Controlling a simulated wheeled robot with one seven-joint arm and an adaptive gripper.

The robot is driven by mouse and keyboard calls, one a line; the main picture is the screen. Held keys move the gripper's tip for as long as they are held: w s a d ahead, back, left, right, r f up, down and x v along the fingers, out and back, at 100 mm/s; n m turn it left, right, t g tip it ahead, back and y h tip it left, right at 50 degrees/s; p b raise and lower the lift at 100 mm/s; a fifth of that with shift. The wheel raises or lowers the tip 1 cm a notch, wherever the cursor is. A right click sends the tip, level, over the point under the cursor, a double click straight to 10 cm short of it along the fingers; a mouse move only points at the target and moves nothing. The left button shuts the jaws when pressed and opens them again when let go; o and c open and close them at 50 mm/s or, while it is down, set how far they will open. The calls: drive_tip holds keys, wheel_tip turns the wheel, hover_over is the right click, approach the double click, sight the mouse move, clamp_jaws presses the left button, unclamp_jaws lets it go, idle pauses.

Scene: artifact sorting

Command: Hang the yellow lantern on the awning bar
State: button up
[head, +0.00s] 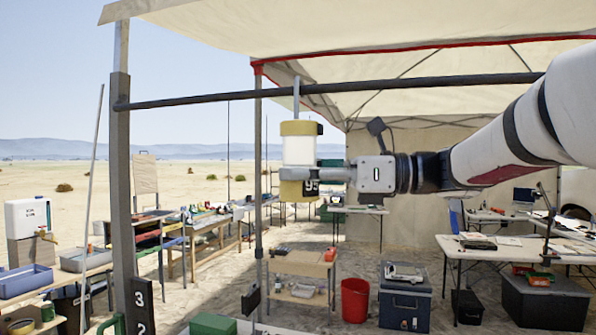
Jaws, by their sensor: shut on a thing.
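The yellow lantern (298,129) is upright in the head view, with yellow top and bottom and a pale middle. My gripper (310,174) reaches in from the right and is shut on the lantern's lower part. The awning bar (430,84) is a dark horizontal bar running from the left post to the right. A grey strip, seemingly the lantern's hanger (296,92), rises from its top and overlaps the bar. I cannot tell whether it is hooked over the bar or only in front of or behind it.
The awning post (119,190) stands left of the lantern, and the cream canopy (260,25) is overhead. Behind are a wooden side table (300,265), a red bucket (354,299) and a blue cooler (404,300). Air between post and lantern is free.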

drive_tip(key=o, duration=1.4)
drive_tip(key=s+d, duration=0.2)
drive_tip(key=d, duration=1)
drive_tip(key=s+a+f+n+h, duration=0.2)
drive_tip(key=s+f+n+h, duration=0.3)
drive_tip(key=s+f, duration=0.3)
drive_tip(key=s+a+f+n+h, duration=0.2)
drive_tip(key=s+f+n+h, duration=0.3)
drive_tip(key=f, duration=0.5)
drive_tip(key=shift+s+d+f+n+t+h+b, duration=0.15)
drive_tip(key=shift+s+d+f+n+t+h, duration=0.2)
drive_tip(key=shift+s+d+f+n+h, duration=1.1)
drive_tip(key=shift+s+d+f+n+t+h+b, duration=0.2)
drive_tip(key=shift+s+d+f+n+t+h, duration=0.2)
drive_tip(key=shift+s+d+f+n+h, duration=1)
drive_tip(key=shift+s+d+f+n+t+h+b, duration=0.15)
drive_tip(key=shift+s+d+f+n+t+h, duration=0.3)
drive_tip(key=shift+d+f+n+h, duration=1.1)
